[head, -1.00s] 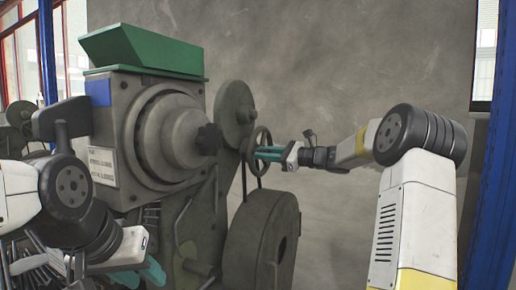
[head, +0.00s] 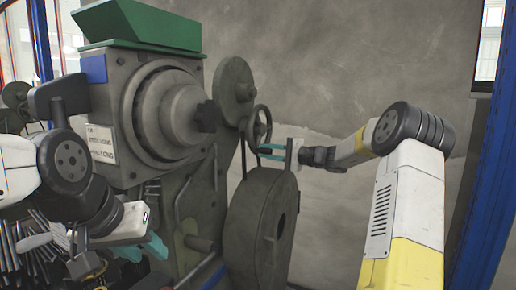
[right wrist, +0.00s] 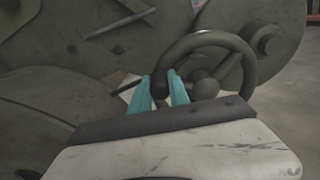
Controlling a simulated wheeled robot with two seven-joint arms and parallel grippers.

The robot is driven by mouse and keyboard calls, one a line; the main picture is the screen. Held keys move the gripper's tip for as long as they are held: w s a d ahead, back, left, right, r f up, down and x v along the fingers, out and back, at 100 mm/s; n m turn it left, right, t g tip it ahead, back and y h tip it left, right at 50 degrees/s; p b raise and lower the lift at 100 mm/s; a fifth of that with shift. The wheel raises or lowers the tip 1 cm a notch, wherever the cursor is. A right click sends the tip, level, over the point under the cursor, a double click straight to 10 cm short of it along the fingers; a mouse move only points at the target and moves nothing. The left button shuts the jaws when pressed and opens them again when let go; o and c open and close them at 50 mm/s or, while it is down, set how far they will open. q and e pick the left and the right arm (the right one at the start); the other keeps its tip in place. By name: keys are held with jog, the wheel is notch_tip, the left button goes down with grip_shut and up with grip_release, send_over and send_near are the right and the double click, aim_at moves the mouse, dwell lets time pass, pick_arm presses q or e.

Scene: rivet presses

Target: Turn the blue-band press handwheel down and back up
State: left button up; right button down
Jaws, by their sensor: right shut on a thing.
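The press (head: 117,100) carries a blue patch (head: 94,69) at its upper left corner. Its dark handwheel (head: 265,122) stands at its right side; it also shows in the right wrist view (right wrist: 243,50). My right gripper (head: 262,151) is at the wheel's lower rim in the head view. In the right wrist view its teal fingers (right wrist: 166,88) are shut on the rim at the wheel's left side. My left gripper (head: 145,248) is low at the left, in front of the press and away from the wheel; its finger gap is unclear.
A large dark round drum (head: 252,215) stands just below the handwheel. A green hopper (head: 140,28) tops the press. A grey wall (head: 360,60) lies behind, with a blue post (head: 488,190) at the right. Loose rods (head: 35,243) are at lower left.

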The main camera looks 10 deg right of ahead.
aim_at(268, 130)
jog(key=n, duration=0.1)
jog(key=w+d+f+n, duration=0.1)
jog(key=n, duration=0.1)
jog(key=w+f+n, duration=0.1)
jog(key=shift+w+d+f+n, duration=0.1)
jog(key=shift+w+d+n, duration=0.2)
jog(key=shift+d, duration=0.1)
jog(key=n, duration=0.1)
jog(key=w+d+n, duration=0.1)
jog(key=shift+w+d+f+n, duration=0.1)
jog(key=shift+w+f+n, duration=0.2)
jog(key=shift+n, duration=0.1)
jog(key=w+n, duration=0.1)
jog(key=d+n, duration=0.1)
jog(key=shift+w+d+r+n, duration=0.1)
jog(key=shift+w+n, duration=0.2)
jog(key=shift+w, duration=0.05)
jog(key=shift+w+d+r+n, duration=0.45)
jog(key=shift+w+n, duration=0.2)
jog(key=shift+n, duration=0.5)
jog(key=shift+w+d+r+n, duration=0.35)
jog(key=shift+w+n, duration=0.3)
jog(key=shift+n, duration=0.55)
jog(key=shift+w+d+r+n, duration=0.35)
jog(key=shift+w+d+n, duration=0.25)
jog(key=shift+n, duration=0.55)
jog(key=shift+w+a, duration=0.1)
jog(key=c, duration=1.3)
grip_release()
jog(key=shift+o, duration=0.2)
